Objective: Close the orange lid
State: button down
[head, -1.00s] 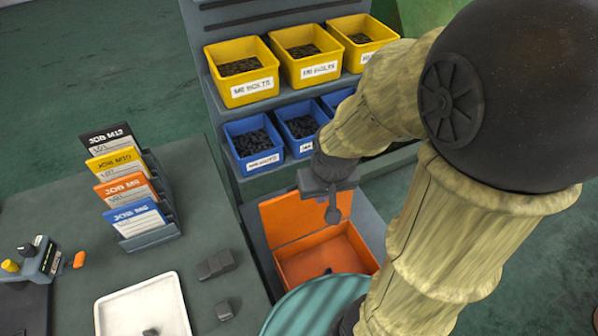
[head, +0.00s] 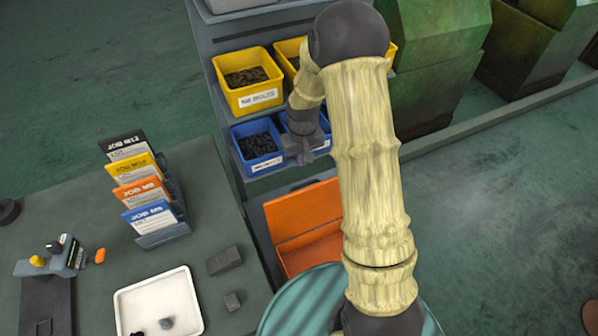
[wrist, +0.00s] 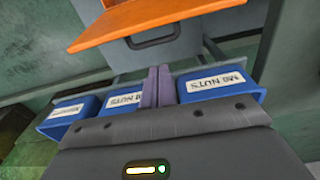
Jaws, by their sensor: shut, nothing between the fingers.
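The orange lid (head: 302,212) stands open, tilted up at the back edge of an orange box (head: 308,256). The box's inside shows in the head view, its right part hidden behind my arm. An orange panel edge (wrist: 148,22) crosses the top of the wrist view; I cannot tell whether it is lid or box. My gripper (head: 306,158) is above and behind the lid, in front of the blue bins, apart from the lid. In the wrist view its fingers (wrist: 158,86) are together with nothing between them.
Blue bins (head: 257,147) and yellow bins (head: 247,80) stand on the rack behind. A dark handle (wrist: 154,38) shows by the orange edge. A teal round surface (head: 300,305) is in front of the box. The left table bears a card rack (head: 158,226) and a white tray (head: 157,294).

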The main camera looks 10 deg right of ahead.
jog(key=w+f, duration=0.2)
jog(key=f, duration=0.1)
jog(key=shift+w+p, duration=0.15)
jog(key=shift+p, duration=0.15)
jog(key=shift+f, duration=0.15)
notch_tip(320, 180, down, 10)
jog(key=p, duration=0.3)
jog(key=shift+w+r, duration=0.2)
jog(key=shift+w, duration=0.05)
dwell(0.3)
